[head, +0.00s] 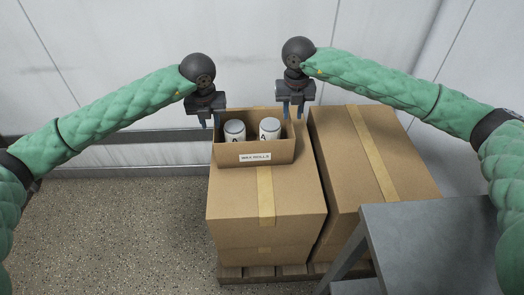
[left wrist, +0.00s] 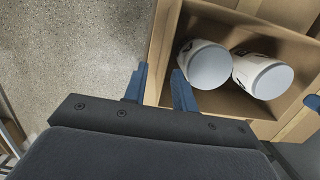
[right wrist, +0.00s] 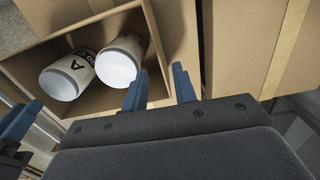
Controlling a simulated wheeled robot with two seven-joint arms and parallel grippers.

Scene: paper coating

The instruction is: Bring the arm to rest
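My left gripper (head: 211,122) is above the left end of an open cardboard box labelled "WAX ROLLS" (head: 227,155). My right gripper (head: 293,112) is above the right end of the same box. Two white rolls with grey tops, a left roll (head: 235,129) and a right roll (head: 269,127), stand inside the box; both also show in each wrist view. Neither gripper touches a roll.
The box sits on a large closed carton (head: 235,200) on a wooden pallet (head: 262,272). A second large carton (head: 350,150) stands to its right. A grey metal table (head: 430,235) is at the front right. The speckled floor (head: 120,230) at left is clear. A pale wall is behind.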

